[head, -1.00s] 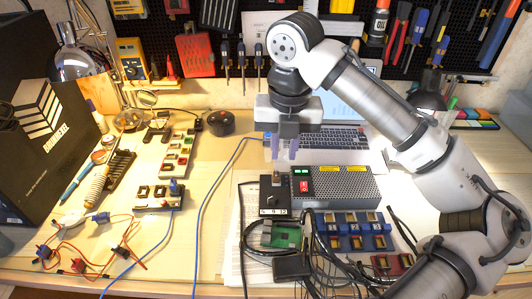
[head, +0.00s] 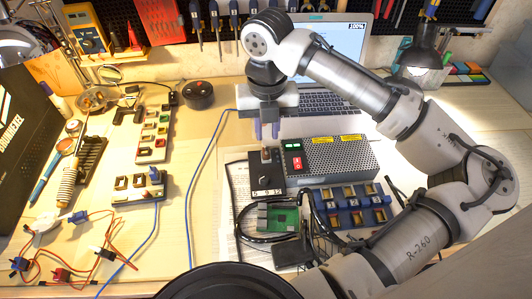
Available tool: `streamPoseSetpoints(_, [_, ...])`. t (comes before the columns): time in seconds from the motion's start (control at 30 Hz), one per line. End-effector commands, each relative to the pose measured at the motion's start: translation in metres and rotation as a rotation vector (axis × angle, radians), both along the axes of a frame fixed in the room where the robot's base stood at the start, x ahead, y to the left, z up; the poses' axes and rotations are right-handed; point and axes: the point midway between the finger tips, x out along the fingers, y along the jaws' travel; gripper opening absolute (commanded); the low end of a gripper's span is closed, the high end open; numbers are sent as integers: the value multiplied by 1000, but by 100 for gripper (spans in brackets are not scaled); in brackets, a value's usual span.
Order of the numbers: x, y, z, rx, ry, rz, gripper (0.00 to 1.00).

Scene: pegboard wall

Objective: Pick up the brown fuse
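My gripper (head: 266,131) points down in the middle of the head view. Its two purple fingers are apart, with nothing visible between them. A small brown piece (head: 266,154) stands upright on a black block (head: 267,179) marked with numbers, just below the fingertips in the picture. It may be the brown fuse, but it is too small to be sure. Blue holders (head: 352,205) with yellowish-brown parts sit to the lower right; I cannot tell whether any of these is a brown fuse.
A grey perforated power box (head: 345,158) with a red switch adjoins the black block. An open laptop (head: 318,102) is behind. A green circuit board (head: 277,218) and black cables lie in front. A switch strip (head: 156,135) and blue cable are left.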

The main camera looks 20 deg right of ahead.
Motion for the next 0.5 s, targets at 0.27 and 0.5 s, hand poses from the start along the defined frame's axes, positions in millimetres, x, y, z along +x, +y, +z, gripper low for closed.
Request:
streamPoseSetpoints(0.27, [-1, 1, -29, -1, 2, 1, 20])
streamPoseSetpoints(0.5, [-1, 2, -53, 0, 0, 0, 20])
